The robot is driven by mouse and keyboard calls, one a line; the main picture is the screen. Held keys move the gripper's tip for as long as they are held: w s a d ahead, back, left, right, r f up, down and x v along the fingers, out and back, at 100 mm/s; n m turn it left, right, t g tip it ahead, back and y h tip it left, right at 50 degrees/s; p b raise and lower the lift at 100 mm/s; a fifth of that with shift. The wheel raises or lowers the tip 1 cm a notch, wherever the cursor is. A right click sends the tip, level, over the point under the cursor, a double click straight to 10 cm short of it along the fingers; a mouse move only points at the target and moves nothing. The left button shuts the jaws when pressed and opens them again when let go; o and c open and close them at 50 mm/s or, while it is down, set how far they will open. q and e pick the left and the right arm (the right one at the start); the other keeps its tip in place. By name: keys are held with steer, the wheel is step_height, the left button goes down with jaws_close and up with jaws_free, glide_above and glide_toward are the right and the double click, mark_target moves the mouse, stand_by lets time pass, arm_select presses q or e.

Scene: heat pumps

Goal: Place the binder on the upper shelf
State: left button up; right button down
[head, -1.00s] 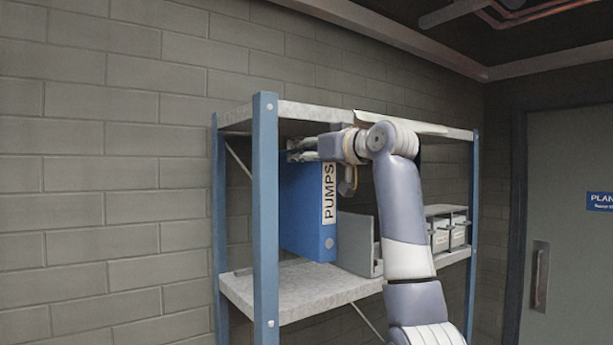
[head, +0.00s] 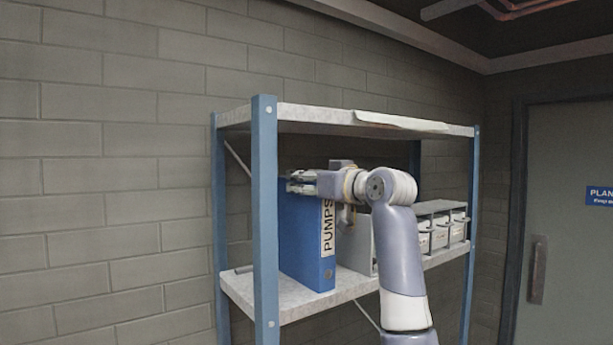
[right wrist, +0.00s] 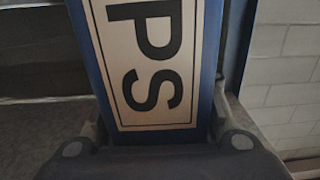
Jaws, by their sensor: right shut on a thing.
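The blue binder (head: 301,240) with a white label reading "PUMPS" stands upright in the head view. It is on the shelf board (head: 262,299) below the top board, near the left blue post, and its base looks in contact with the board. My right gripper (head: 292,183) is shut on the binder near its upper end, reaching in from the right. The right wrist view shows the binder's spine (right wrist: 206,75) between the two fingers, with the letters "PS" large. The fingertips are partly hidden by the binder. My left gripper is out of view.
A grey file holder (head: 358,245) stands just right of the binder. White bins in a rack (head: 440,228) are farther right. The top board (head: 310,115) carries a flat sheet (head: 400,121). The left front post (head: 265,220) is close to the binder. A door (head: 570,240) is at the right.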

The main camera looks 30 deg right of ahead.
steer(key=shift+s+r, duration=0.1)
steer(key=c, duration=1)
jaws_free()
steer(key=shift+a, duration=0.1)
steer(key=shift+o, duration=0.2)
steer(key=shift+s, duration=0.15)
steer(key=s+d+b, duration=0.1)
steer(key=s+b, duration=0.6)
steer(key=s, duration=0.4)
steer(key=shift+s+d, duration=0.35)
